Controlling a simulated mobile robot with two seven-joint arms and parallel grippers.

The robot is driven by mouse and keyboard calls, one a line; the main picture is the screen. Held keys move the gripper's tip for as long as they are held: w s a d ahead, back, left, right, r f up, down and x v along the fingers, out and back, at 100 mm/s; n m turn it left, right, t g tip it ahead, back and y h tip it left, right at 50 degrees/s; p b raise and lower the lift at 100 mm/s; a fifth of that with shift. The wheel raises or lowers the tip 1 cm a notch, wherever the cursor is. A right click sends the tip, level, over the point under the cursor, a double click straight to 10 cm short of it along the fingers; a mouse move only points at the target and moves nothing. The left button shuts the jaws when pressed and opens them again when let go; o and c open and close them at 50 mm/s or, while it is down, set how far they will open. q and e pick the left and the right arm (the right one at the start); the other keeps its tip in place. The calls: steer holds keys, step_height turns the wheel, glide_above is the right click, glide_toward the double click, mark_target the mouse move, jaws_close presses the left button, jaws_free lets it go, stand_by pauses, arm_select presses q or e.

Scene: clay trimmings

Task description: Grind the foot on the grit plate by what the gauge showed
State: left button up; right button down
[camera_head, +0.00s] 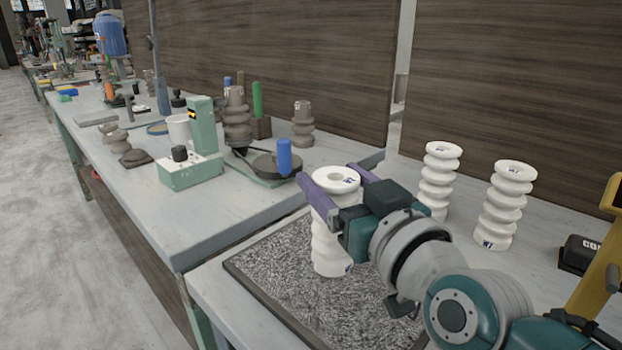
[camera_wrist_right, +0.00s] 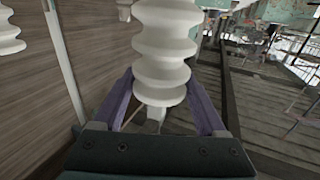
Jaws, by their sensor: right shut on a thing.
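My right gripper (camera_head: 337,192) has its purple fingers shut on a white ribbed insulator (camera_head: 328,246), near its top. The insulator stands upright over the speckled grit plate (camera_head: 277,262); I cannot tell whether its foot touches the plate. The wrist view shows the same held insulator (camera_wrist_right: 163,60) between the fingers (camera_wrist_right: 160,100). A green device with a dark knob (camera_head: 190,170), possibly the gauge, stands on the left bench; no reading on it is legible. My left gripper is not in view.
Two more white insulators, one (camera_head: 438,180) behind my gripper and one (camera_head: 507,205) to its right, stand on the bench. A black block (camera_head: 578,254) and a yellow frame (camera_head: 597,260) are at the right edge. Grey clay pieces (camera_head: 237,120) and a blue-handled tool (camera_head: 284,157) stand on the left bench.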

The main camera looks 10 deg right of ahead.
steer(key=shift+w+a+b, duration=0.5)
steer(key=shift+w+a, duration=0.35)
steer(key=shift+w, duration=0.25)
steer(key=shift+s+d+r+p, duration=0.15)
steer(key=shift+s+d+p, duration=0.35)
steer(key=shift+s, duration=0.1)
steer(key=shift+s+d+f+p, duration=0.15)
steer(key=shift+s+d+p, duration=0.2)
steer(key=shift+s+d, duration=0.25)
steer(key=shift+s+d+f+p, duration=0.1)
steer(key=shift+s+d+p, duration=0.3)
steer(key=shift+s, duration=0.3)
steer(key=shift+s+d+p, duration=1.05)
steer(key=shift+s+d, duration=0.35)
steer(key=shift+s, duration=0.4)
steer(key=shift+w+a+r+b, duration=0.1)
steer(key=shift+w+a+b, duration=0.4)
steer(key=shift+w+a, duration=0.35)
steer(key=shift+w+a+b, duration=0.45)
steer(key=shift+w+a, duration=0.2)
steer(key=shift+w, duration=0.4)
steer(key=shift+w+a+b, duration=0.65)
steer(key=shift+w+a, duration=0.05)
steer(key=shift+w, duration=0.2)
steer(key=shift+w+a+b, duration=0.6)
steer(key=shift+w+a, duration=0.1)
steer(key=shift+w, duration=0.15)
steer(key=shift+r, duration=0.1)
